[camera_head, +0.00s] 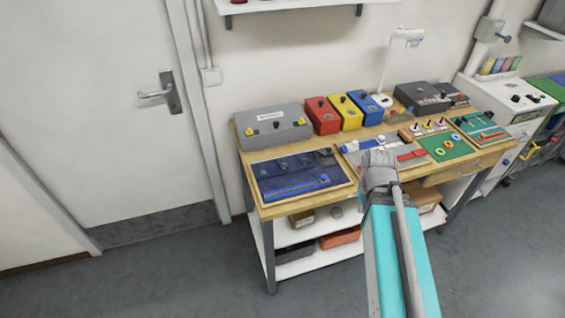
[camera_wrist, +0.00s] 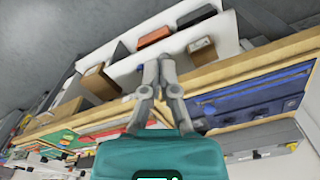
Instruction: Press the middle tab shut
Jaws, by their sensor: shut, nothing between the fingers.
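A dark blue cloth panel (camera_head: 275,181) lies in a wooden frame at the left front of the workbench. Small dark tabs run along its upper part, a middle one (camera_head: 304,161) among them; whether each is open or shut is too small to tell. A lighter blue strip crosses the panel lower down. In the wrist view the panel (camera_wrist: 250,97) shows at the right, seen upside down and at a slant. My gripper (camera_wrist: 160,66) is shut and empty, its fingers apart from the panel in the picture.
The workbench (camera_head: 262,211) carries other framed boards, including a green one (camera_head: 447,149). Behind them stand a grey box (camera_head: 272,130) and red (camera_head: 322,118), yellow (camera_head: 345,112) and blue (camera_head: 366,106) boxes. A shelf below holds bins. The floor in front is clear.

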